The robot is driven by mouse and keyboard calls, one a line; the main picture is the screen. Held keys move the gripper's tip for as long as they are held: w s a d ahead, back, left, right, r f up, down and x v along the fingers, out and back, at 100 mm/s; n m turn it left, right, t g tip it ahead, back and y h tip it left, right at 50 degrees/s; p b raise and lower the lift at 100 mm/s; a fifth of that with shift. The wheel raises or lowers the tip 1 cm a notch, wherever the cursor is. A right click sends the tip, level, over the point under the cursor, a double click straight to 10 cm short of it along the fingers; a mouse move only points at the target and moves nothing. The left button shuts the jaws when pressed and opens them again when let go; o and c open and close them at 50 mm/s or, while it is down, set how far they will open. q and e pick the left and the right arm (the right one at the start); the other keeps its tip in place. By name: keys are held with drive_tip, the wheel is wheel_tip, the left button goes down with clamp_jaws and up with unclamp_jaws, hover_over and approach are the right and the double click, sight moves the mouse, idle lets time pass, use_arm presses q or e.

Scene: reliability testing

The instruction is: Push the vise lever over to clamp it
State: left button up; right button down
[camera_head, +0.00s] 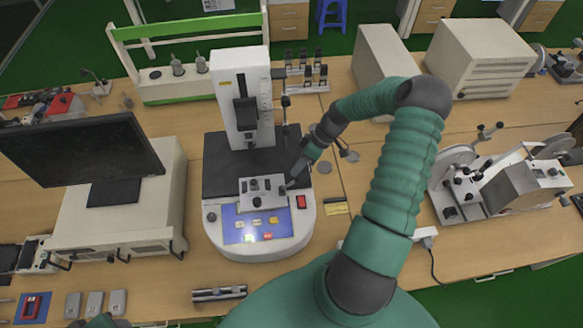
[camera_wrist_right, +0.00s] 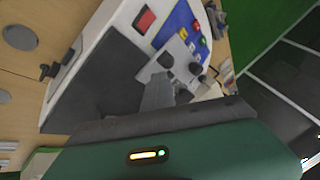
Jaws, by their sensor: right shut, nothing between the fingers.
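The vise (camera_head: 262,186) is a light grey metal fixture with dark knobs at the front of the white testing machine (camera_head: 238,90). It also shows in the right wrist view (camera_wrist_right: 170,64), partly behind my fingers. I cannot tell for sure which dark part is its lever. My right gripper (camera_head: 291,182) is shut and empty, at the right end of the vise. In the right wrist view its fingers (camera_wrist_right: 158,90) point at the vise; I cannot tell whether they touch it.
A monitor (camera_head: 85,150) stands at the left. A grey-white device (camera_head: 515,180) stands at the right.

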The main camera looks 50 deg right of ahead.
drive_tip(key=shift+s+d+f+t+y+b, duration=0.5)
drive_tip(key=shift+f+t+y+b, duration=0.1)
drive_tip(key=shift+f+y+b, duration=0.2)
drive_tip(key=shift+r, duration=0.25)
drive_tip(key=shift+a, duration=0.1)
drive_tip(key=shift+w+a+f, duration=0.25)
drive_tip(key=shift+w+a, duration=0.25)
drive_tip(key=shift+a, duration=0.1)
drive_tip(key=shift+d, duration=0.1)
